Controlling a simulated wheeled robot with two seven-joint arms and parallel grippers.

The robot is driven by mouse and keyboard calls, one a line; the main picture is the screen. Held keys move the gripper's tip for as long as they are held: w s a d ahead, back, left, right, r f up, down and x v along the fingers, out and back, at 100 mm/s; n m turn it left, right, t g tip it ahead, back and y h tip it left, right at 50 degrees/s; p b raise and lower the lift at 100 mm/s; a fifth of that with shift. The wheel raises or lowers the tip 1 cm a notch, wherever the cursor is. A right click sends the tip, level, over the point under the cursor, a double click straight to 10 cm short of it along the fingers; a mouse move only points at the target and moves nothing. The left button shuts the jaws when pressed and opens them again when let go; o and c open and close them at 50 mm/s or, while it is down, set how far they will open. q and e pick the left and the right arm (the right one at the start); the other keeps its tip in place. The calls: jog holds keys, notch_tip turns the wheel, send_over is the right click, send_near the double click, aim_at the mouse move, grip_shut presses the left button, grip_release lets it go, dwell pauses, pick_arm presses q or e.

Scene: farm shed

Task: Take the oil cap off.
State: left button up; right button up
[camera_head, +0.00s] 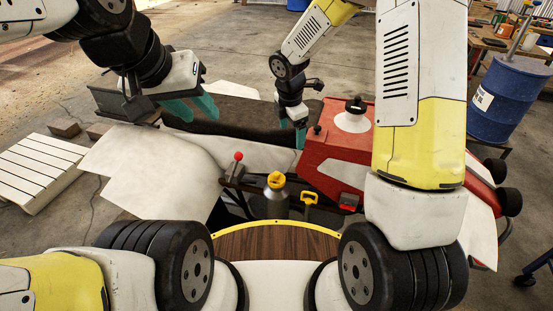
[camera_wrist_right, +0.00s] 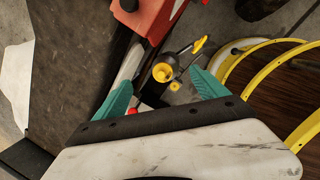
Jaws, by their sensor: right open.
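A yellow cap (camera_head: 276,180), which looks like the oil cap, sits on a grey neck in the engine, in the middle of the head view. In the right wrist view the yellow cap (camera_wrist_right: 162,72) lies beyond my right gripper (camera_wrist_right: 159,80), between the lines of its two spread teal fingers. The fingers do not appear to touch it. In the head view my right gripper (camera_head: 292,130) is behind the cap and a little to its right, pointing down.
A yellow loop handle (camera_head: 309,198) stands right of the cap, and a red-knobbed lever (camera_head: 238,157) left of it. A blue barrel (camera_head: 509,98) stands farther right.

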aim_at(276, 173)
jog(key=a+f+n, duration=0.2)
jog(key=f, duration=0.2)
jog(key=a+f+n, duration=0.1)
jog(key=f+n, duration=0.1)
jog(key=f, duration=0.3)
jog(key=w+a+f+n+g, duration=0.1)
jog(key=a+f+n, duration=0.1)
jog(key=f, duration=0.2)
jog(key=shift+a+f, duration=0.15)
jog(key=shift+a, duration=0.2)
jog(key=shift+n, duration=0.3)
jog(key=f, duration=0.5)
jog(key=w+d+f, duration=0.1)
jog(key=f, duration=0.1)
jog(key=shift+f, duration=0.3)
jog(key=c, duration=1.4)
jog(key=shift+r, duration=0.1)
